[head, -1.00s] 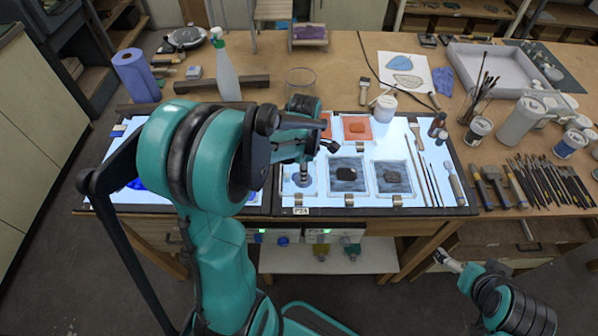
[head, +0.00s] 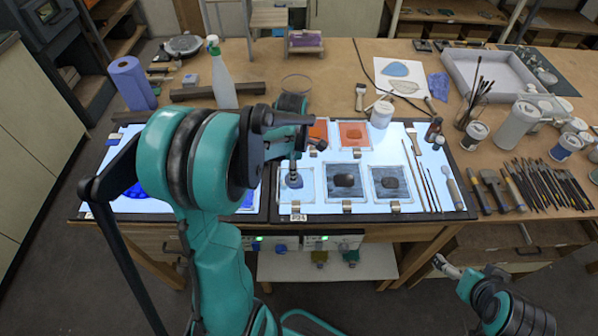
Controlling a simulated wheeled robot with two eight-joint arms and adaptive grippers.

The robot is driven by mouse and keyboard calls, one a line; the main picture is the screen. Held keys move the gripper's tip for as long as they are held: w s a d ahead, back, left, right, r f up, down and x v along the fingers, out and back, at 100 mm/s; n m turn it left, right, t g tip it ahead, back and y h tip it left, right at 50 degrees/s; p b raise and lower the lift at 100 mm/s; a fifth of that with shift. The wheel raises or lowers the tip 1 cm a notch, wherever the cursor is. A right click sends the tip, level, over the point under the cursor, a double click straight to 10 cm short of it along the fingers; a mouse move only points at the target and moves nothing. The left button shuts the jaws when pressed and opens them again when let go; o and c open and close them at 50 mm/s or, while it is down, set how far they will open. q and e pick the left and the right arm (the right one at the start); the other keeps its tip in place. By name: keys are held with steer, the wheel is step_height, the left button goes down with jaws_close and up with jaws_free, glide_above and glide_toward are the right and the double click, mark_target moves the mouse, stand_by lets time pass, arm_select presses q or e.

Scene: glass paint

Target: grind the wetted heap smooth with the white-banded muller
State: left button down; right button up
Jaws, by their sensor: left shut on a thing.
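My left gripper (head: 297,153) is above the left clear glass slab (head: 307,198) on the lit panel, pointing down. It is shut on the muller (head: 294,179), whose lower end is at the grey-blue wetted heap on that slab. Whether the muller presses on the heap is hard to tell. Its white band cannot be made out clearly at this size. The gripper and arm hide part of the slab's upper side. My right gripper (head: 446,265) is low at the right, in front of the table and away from the slabs; its fingers are too small to read.
Two grey streaked slabs with dark lumps (head: 346,180) (head: 389,183) lie just right. Orange slabs (head: 354,135) lie behind. A clear glass (head: 297,84) is behind my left wrist.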

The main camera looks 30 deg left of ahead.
mark_target(303, 184)
arm_select(q)
steer(key=shift+s+a, duration=0.15)
steer(key=shift+a, duration=0.05)
steer(key=shift+s, duration=0.85)
steer(key=shift+s+d, duration=0.3)
steer(key=shift+d, duration=0.55)
steer(key=shift+w+d, duration=0.6)
steer(key=shift+d, duration=0.35)
steer(key=shift+w, duration=1)
steer(key=shift+w+a+b, duration=0.1)
steer(key=shift+a+b, duration=0.3)
steer(key=shift+a, duration=0.35)
steer(key=shift+s+a, duration=0.3)
steer(key=shift+a, duration=0.2)
steer(key=shift+s+a, duration=0.25)
steer(key=shift+a, duration=0.25)
steer(key=shift+s+a, duration=0.1)
steer(key=shift+s, duration=0.75)
steer(key=shift+s+d, duration=0.3)
steer(key=shift+d, duration=0.65)
steer(key=shift+w+d, duration=0.65)
steer(key=shift+d, duration=0.3)
steer(key=shift+w, duration=0.95)
